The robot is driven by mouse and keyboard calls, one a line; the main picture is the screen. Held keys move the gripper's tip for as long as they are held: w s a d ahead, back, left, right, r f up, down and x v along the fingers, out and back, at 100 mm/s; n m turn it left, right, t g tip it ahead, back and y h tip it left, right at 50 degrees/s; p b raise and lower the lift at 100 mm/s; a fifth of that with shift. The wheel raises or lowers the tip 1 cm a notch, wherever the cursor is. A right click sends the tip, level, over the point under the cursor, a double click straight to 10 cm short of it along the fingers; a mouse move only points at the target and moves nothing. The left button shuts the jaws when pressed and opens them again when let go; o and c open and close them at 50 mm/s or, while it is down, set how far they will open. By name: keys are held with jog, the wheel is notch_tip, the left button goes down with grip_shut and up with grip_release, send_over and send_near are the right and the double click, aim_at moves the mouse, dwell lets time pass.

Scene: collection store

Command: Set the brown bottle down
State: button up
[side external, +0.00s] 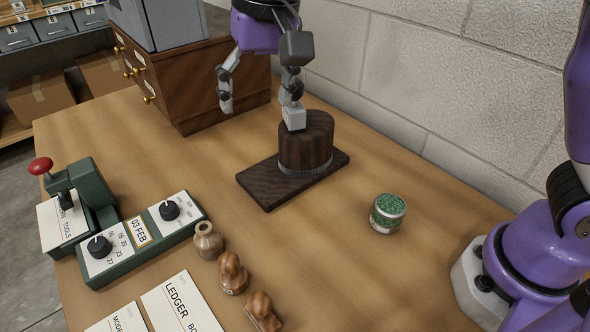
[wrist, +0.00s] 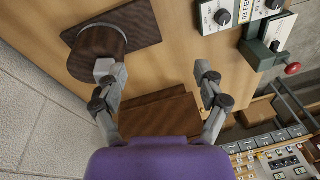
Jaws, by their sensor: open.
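A small brown bottle (side external: 207,242) with an open neck stands upright on the table in the side view, beside the green date box. Nothing holds it, and I cannot make it out in the wrist view. My gripper (side external: 260,110) is open and empty, well behind the bottle near the back of the table. Its spread fingers also show in the wrist view (wrist: 154,72). One finger overlaps the top of a dark wooden drum (side external: 305,148) in both views; I cannot tell whether they touch.
The drum stands on a dark board (side external: 262,190). Behind my gripper is a wooden drawer cabinet (side external: 205,85). A green date box (side external: 130,245), wooden stamps (side external: 232,272), and cards (side external: 180,305) are at left and front.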

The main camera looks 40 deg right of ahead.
jog(key=s+d+r+n+t, duration=0.1)
jog(key=s+d, duration=0.3)
jog(key=d, duration=0.2)
jog(key=s+d+n+t, duration=0.1)
jog(key=s+d, duration=0.2)
jog(key=d, duration=0.3)
jog(key=s+d+f+n+t+h, duration=0.1)
jog(key=s+d+f, duration=0.3)
jog(key=s, duration=0.3)
jog(key=shift+s+d+f+t, duration=0.3)
jog(key=shift+d+t, duration=0.1)
jog(key=shift+d, duration=0.25)
